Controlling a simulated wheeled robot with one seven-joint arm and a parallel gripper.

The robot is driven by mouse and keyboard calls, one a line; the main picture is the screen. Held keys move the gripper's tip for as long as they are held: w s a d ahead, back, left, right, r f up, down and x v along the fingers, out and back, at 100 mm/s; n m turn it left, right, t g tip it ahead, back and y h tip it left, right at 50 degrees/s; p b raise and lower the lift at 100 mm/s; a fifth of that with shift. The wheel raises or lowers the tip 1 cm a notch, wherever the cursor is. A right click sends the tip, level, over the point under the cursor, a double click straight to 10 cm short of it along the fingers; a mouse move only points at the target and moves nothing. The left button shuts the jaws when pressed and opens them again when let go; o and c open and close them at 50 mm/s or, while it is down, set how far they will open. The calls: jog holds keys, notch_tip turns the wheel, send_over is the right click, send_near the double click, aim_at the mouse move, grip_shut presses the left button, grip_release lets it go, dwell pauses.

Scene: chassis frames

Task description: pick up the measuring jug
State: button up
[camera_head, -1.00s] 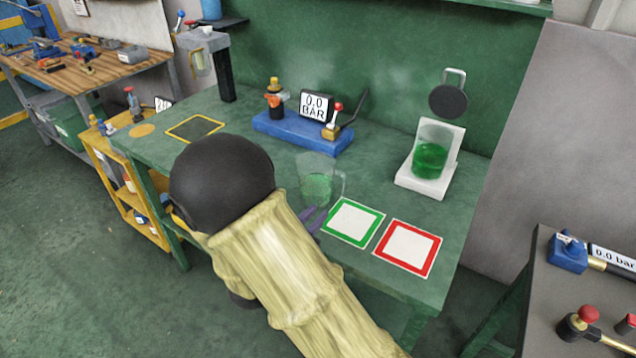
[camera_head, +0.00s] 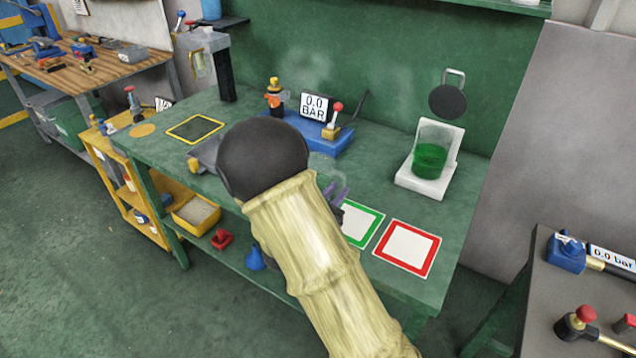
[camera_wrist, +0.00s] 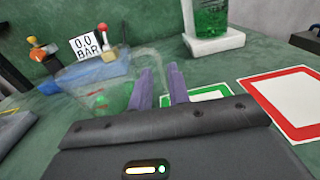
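The measuring jug is clear, with green liquid low inside and a handle on its right side. In the wrist view the jug (camera_wrist: 88,82) stands just ahead and left of my gripper (camera_wrist: 162,82). Its handle reaches to the two purple fingers, which show a gap between them. The handle seems to lie between or just beyond the fingers; I cannot tell if they touch it. In the head view my gripper (camera_head: 336,192) is at the jug's handle, and my arm hides nearly all of the jug's body.
A clear beaker of green liquid (camera_head: 431,156) stands on a white stand (camera_head: 424,186) at the right. A blue base with gauge (camera_head: 325,141) is behind the jug. Green-framed (camera_head: 361,223) and red-framed (camera_head: 408,247) squares lie on the green bench at the front right.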

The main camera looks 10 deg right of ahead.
aim_at(343, 185)
jog(key=x, duration=0.4)
jog(key=shift+d+r, duration=0.1)
dwell(0.3)
grip_shut()
